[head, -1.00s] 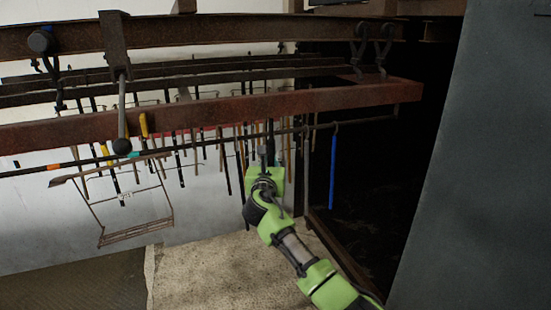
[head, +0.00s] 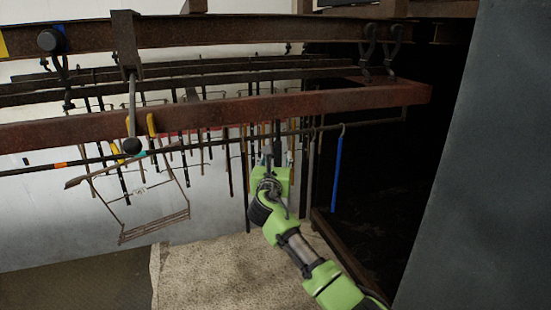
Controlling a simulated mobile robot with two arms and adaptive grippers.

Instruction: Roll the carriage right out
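The carriage is a long rusty red beam (head: 215,112) hung under an overhead rail (head: 220,33) by dark hooked hangers (head: 380,48). A thin dark rod (head: 375,123) runs along under the beam. My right gripper (head: 267,157) points up at the rod from below, near the middle of the view. Its fingers are small and dark against the hanging tools. I cannot tell whether they are closed on the rod. My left gripper is not in view.
Several slim tools hang behind the rod, with a blue one (head: 337,172) at the right. A wire frame (head: 155,232) hangs at the left. A dark recess lies at the right, beside a grey panel (head: 475,170). The pale floor (head: 220,275) below is clear.

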